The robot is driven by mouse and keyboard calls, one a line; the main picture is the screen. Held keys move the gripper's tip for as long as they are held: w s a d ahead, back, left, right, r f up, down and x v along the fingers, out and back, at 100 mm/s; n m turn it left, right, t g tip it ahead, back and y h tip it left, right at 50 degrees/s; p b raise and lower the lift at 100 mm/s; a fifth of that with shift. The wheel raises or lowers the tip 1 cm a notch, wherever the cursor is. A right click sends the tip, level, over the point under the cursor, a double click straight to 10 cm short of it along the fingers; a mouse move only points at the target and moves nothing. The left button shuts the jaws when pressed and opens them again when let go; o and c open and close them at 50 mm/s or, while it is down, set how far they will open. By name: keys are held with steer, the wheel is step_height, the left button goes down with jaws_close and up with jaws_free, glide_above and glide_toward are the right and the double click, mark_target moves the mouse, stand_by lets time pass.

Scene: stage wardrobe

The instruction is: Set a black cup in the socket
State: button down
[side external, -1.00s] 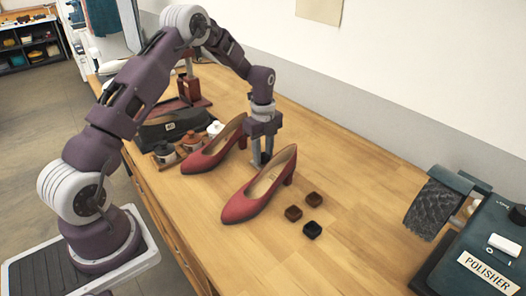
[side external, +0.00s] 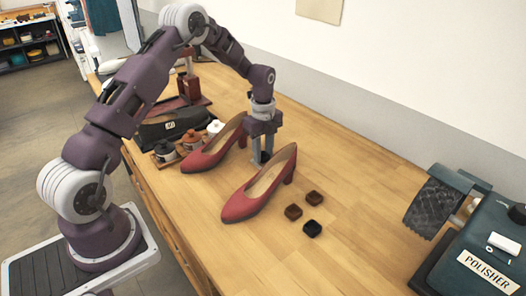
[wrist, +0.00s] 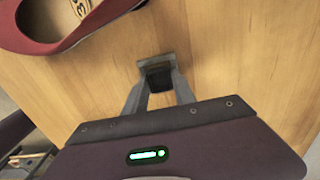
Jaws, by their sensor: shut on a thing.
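Another black cup (side external: 312,228) stands on the table in front of the right shoe, beside two brown cups (side external: 293,211) (side external: 314,198). I cannot pick out the socket in either view.
A red shoe (side external: 262,193) stands close in front of my gripper, and another (side external: 214,152) is to its left. Small jars (side external: 190,141) and a black bag (side external: 165,130) lie farther left. A polisher (side external: 480,250) stands at the right.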

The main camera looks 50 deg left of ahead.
steer(key=shift+f, duration=0.4)
stand_by(0.3)
steer(key=c, duration=0.9)
jaws_free()
steer(key=shift+c, duration=0.2)
steer(key=shift+r, duration=3.5)
